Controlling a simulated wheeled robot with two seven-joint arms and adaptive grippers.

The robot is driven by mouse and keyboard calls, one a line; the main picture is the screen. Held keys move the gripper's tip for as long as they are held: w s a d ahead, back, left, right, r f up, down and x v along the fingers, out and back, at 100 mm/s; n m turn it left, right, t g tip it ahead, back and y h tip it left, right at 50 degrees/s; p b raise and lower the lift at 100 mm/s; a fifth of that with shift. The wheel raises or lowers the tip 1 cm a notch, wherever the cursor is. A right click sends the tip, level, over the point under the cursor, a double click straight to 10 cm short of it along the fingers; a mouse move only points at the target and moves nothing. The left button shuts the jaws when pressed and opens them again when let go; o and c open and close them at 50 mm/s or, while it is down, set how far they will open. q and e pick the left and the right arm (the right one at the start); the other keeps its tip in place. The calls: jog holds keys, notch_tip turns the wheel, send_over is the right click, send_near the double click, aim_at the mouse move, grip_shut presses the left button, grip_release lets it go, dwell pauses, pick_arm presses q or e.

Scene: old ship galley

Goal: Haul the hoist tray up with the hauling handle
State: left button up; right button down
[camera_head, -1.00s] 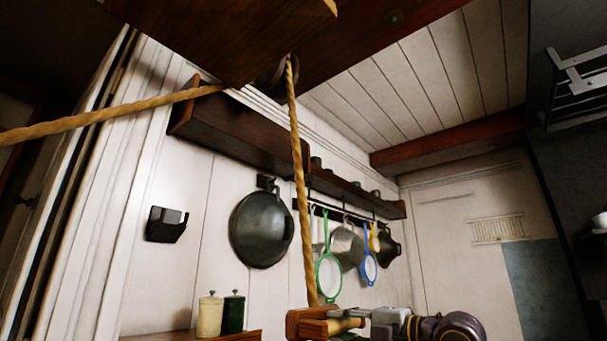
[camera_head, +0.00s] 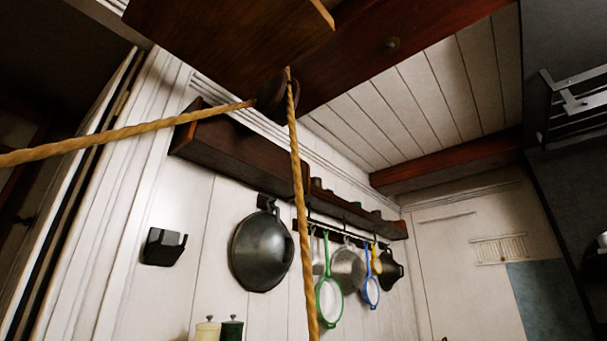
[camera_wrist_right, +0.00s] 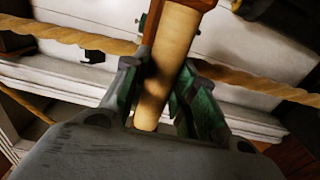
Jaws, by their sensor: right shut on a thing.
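The hauling handle (camera_wrist_right: 174,40), a pale wooden cylinder with a redder wooden end piece, shows in the right wrist view. My right gripper (camera_wrist_right: 160,85) is shut on it, with a green-grey finger on each side. The tan rope (camera_head: 301,200) runs from the bottom of the head view up to a dark pulley (camera_head: 272,94), then away to the left edge. A dark wooden panel (camera_head: 220,40) is overhead at the top; I cannot tell whether it is the hoist tray. The handle, my right gripper and my left gripper are outside the head view.
A wall shelf (camera_head: 225,145) stands behind the rope. A wok (camera_head: 262,250) and several hanging pans (camera_head: 347,268) are on the white wall. Two canisters (camera_head: 208,330) show at the bottom. A metal rack (camera_head: 580,100) is at the upper right.

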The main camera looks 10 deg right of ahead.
notch_tip(320, 180, down, 22)
jog(key=d, duration=0.2)
jog(key=shift+s, duration=0.3)
dwell(1.1)
